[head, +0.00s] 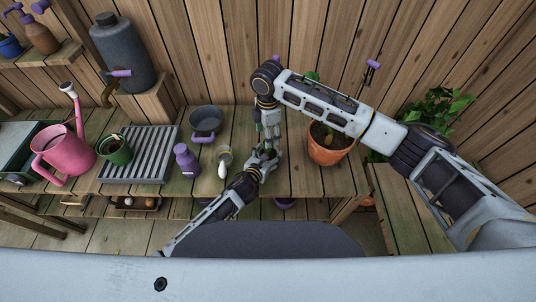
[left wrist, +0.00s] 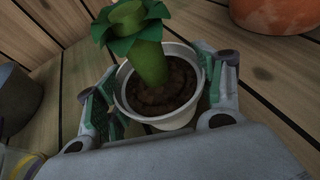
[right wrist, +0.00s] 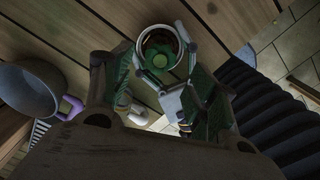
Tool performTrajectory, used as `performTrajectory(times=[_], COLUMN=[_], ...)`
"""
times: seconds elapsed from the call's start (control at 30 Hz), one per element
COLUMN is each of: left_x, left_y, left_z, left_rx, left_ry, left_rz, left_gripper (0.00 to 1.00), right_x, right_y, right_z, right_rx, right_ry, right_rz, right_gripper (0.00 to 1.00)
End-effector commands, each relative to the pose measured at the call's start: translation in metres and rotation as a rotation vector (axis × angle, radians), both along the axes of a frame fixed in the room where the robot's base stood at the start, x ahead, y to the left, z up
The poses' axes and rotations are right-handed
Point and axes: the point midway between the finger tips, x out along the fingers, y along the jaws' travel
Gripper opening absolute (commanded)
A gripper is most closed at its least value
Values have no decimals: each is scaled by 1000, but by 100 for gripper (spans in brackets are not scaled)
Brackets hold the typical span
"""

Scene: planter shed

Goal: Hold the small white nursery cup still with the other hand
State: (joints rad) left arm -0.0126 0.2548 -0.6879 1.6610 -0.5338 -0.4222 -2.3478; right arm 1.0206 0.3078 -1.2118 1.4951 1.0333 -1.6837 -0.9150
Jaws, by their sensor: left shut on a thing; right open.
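The small white nursery cup (left wrist: 177,122) holds dark soil and a thick green plant with a leafy collar. In the left wrist view it stands upright between the fingers of my left gripper (left wrist: 165,97), which is shut on it. In the head view my left gripper (head: 264,160) is low over the bench, and the grippers mostly hide the cup. My right gripper (head: 268,128) comes down from above, just behind the cup. In the right wrist view the cup (right wrist: 143,40) and plant lie beyond the open, empty fingers of my right gripper (right wrist: 160,82).
A terracotta pot (head: 326,155) with soil stands close on the right. To the left are a white-handled tool (head: 223,165), a purple bottle (head: 186,162), a grey pot (head: 206,120), a ridged tray (head: 150,158), a green pot (head: 115,152) and a pink watering can (head: 60,155).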

Motion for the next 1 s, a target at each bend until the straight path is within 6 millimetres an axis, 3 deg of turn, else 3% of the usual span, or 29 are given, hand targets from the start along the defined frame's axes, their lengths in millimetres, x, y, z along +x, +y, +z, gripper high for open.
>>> performTrajectory(times=[0.03, 0.7, 1.0], left_x=[-4, -4, -4], left_y=[2, 2, 2], left_z=[-9, -9, -8], left_rx=[7, 7, 8], left_ry=[14, 14, 14], left_rz=[2, 2, 1], left_gripper=[33, 33, 33], right_x=[0, 0, 0], right_y=[0, 0, 0], right_z=[-4, -61, -71], right_rx=[-1, -1, 0], right_ry=[2, 2, 0], right_rz=[0, -1, 0], right_gripper=[59, 59, 59])
